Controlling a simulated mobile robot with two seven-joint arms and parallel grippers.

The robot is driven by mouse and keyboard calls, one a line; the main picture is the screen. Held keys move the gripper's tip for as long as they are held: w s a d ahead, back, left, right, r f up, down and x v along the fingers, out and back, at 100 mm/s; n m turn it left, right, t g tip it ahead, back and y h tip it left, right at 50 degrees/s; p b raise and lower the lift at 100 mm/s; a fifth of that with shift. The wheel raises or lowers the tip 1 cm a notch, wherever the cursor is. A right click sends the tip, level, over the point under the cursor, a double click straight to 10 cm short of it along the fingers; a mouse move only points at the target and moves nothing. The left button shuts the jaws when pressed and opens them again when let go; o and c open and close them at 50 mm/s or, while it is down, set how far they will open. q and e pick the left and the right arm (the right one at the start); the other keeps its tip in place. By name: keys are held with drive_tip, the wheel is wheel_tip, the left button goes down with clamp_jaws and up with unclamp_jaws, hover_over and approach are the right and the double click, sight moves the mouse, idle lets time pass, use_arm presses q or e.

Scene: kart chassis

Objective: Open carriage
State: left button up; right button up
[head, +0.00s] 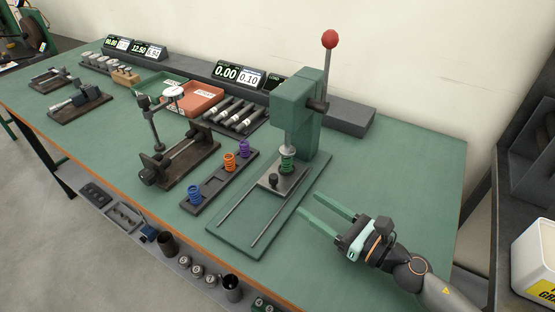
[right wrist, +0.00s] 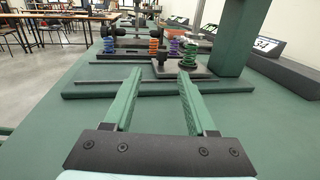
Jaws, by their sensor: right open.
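The carriage (head: 291,184) is a small grey plate with a black knob (head: 273,180). It sits under the ram of the green press (head: 297,105), at the rear of two thin rails (head: 280,211) on the green base plate (head: 258,226). A green spring (head: 287,163) stands upright on it. The right wrist view also shows the carriage (right wrist: 175,72), the knob (right wrist: 162,56) and the green spring (right wrist: 189,56). My right gripper (head: 309,203) is open and empty, right of the base plate, fingers pointing toward the rails, apart from the carriage. My left gripper is not in view.
The press lever with a red ball (head: 330,39) rises above. A rack with blue, orange and purple springs (head: 208,193) lies left of the base plate. A dial gauge stand (head: 180,155) is further left. Bare green tabletop (head: 390,165) lies right of the press.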

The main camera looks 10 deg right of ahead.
sight(277, 179)
drive_tip(key=shift+w, duration=0.4)
drive_tip(key=shift+w+a+r, duration=0.1)
drive_tip(key=shift+w+r, duration=0.05)
drive_tip(key=shift+w, duration=0.1)
use_arm(q)
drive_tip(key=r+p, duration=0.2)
drive_tip(key=p, duration=0.1)
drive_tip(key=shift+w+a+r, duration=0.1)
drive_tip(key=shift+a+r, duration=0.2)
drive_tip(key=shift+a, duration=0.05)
use_arm(e)
drive_tip(key=x, duration=1.1)
drive_tip(key=shift+w+a, duration=0.2)
drive_tip(key=shift+a, duration=0.1)
clamp_jaws()
